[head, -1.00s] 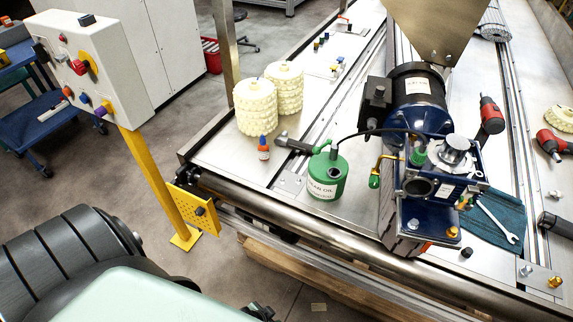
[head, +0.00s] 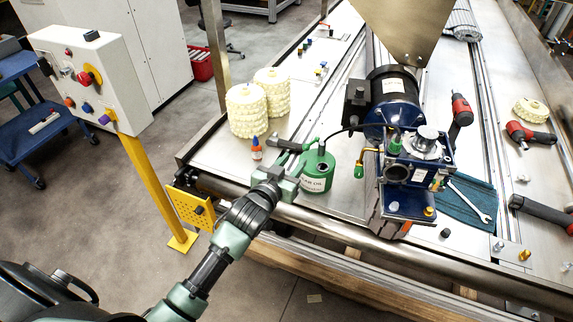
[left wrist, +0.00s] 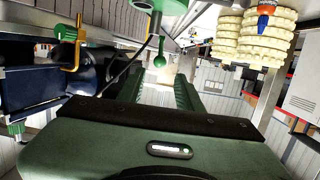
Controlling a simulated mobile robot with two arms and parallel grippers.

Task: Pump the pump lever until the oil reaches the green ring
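The green oil can (head: 314,184) with a paper label stands on the steel bench left of the blue motor unit (head: 404,170). Its pump lever (head: 287,145) sticks out to the left with a dark end. My left gripper (head: 287,176) is in front of the can, just below the lever, and looks empty. In the left wrist view its two green fingers (left wrist: 158,92) are spread apart, with a green round-ended rod (left wrist: 160,60) beyond them. A brass tube with a green-ended fitting (head: 360,167) is on the unit's left side. I cannot make out the oil level or green ring. My right gripper is not visible.
Cream ribbed rolls (head: 246,112) and a small orange bottle with a blue cap (head: 257,148) stand left of the can. A wrench (head: 470,204) lies on a dark cloth. A control box (head: 90,82) on a yellow post is left. The bench's front roller edge lies below my left arm.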

